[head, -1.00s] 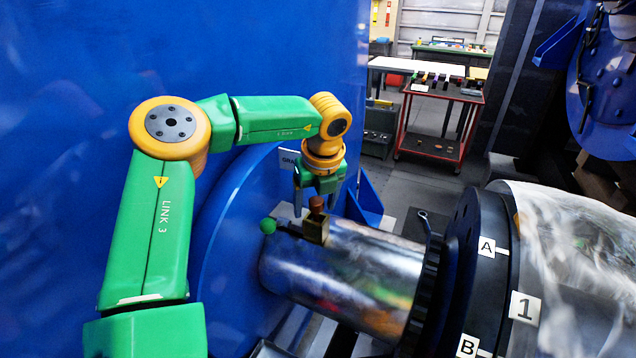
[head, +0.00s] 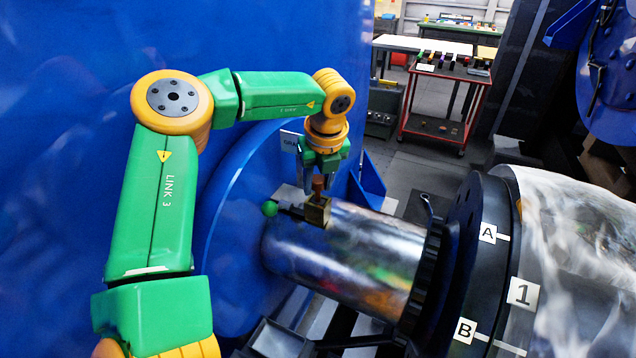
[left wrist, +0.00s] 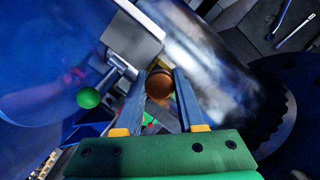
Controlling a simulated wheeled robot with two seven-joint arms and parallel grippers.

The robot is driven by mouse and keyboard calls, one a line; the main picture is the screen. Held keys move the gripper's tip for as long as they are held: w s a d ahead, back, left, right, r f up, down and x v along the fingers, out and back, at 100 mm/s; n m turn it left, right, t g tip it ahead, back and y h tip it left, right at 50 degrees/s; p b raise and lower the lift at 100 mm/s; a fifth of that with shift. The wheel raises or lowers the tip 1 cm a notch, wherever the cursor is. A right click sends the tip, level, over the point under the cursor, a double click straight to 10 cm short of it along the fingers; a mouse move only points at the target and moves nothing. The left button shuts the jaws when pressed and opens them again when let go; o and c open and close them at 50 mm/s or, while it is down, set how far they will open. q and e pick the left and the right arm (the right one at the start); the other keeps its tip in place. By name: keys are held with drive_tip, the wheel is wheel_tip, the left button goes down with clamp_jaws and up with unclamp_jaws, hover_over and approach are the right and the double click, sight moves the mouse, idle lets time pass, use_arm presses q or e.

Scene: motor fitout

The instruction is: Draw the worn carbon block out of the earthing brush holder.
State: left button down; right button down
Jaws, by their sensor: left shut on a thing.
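The brass-coloured earthing brush holder (head: 317,212) stands upright on top of the bright metal shaft. The worn carbon block (head: 318,184), its brown top showing, stands upright at the holder's mouth. Its lower part is hidden, and I cannot tell how much is inside the holder. My left gripper (head: 317,183) points down over it, shut on the block. In the left wrist view the block's round brown top (left wrist: 159,84) sits between the two fingers. A lever with a green ball (head: 270,209) sticks out left of the holder. My right gripper is not in view.
The shaft (head: 345,255) runs from the blue housing (head: 235,265) to a black toothed flange (head: 465,265) marked A and B. A blue wall stands close behind my left arm. A red trolley (head: 432,134) stands farther back. Above the shaft, right of my gripper, is free room.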

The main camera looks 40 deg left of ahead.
use_arm(q)
drive_tip(key=shift+r+p, duration=0.6)
drive_tip(key=shift+r, duration=1.7)
